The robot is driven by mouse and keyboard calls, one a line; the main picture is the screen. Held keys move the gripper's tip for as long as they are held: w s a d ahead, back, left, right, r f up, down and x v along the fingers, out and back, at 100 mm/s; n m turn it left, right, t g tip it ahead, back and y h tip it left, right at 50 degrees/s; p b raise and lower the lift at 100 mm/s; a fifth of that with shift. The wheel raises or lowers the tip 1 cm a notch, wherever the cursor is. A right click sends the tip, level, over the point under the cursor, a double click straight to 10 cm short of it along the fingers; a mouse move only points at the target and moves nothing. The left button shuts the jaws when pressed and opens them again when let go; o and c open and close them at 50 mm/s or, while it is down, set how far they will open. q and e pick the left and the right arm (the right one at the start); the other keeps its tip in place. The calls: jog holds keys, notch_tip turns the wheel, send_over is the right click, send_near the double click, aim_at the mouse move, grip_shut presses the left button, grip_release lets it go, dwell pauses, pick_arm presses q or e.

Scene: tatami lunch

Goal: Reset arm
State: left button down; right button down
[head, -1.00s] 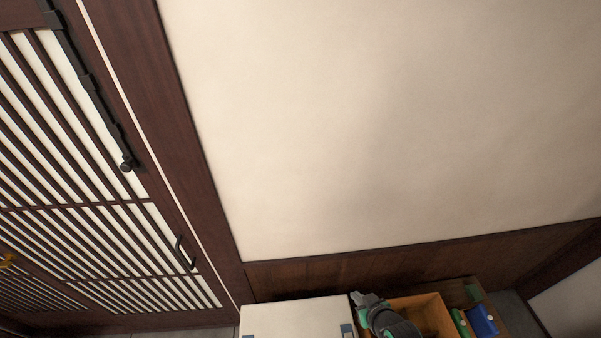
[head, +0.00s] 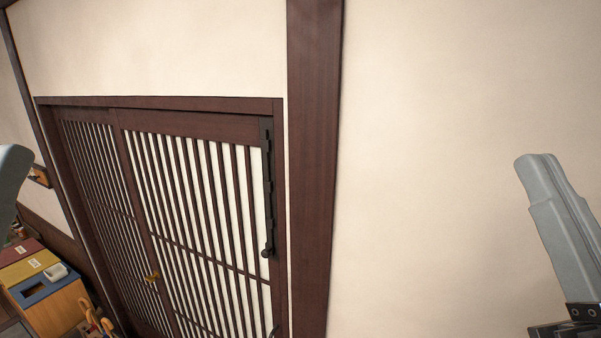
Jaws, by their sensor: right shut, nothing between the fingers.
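My right gripper (head: 541,160) rises at the right edge of the head view, in front of the cream wall. Its grey fingers are together, with nothing between them. Its dark base is cut off by the lower right of the picture. A smooth grey part of my own body shows at the left edge. My left gripper cannot be made out there.
A dark wooden lattice sliding door (head: 200,215) fills the left middle, with a black latch bar (head: 268,190). A dark post (head: 312,170) stands beside the cream wall (head: 430,150). Bins with coloured tops (head: 58,303) stand at the lower left.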

jog(key=s, duration=0.1)
jog(key=s+r, duration=0.1)
jog(key=s+t, duration=0.1)
jog(key=shift+d+r, duration=0.1)
jog(key=shift+r, duration=0.15)
dwell(0.7)
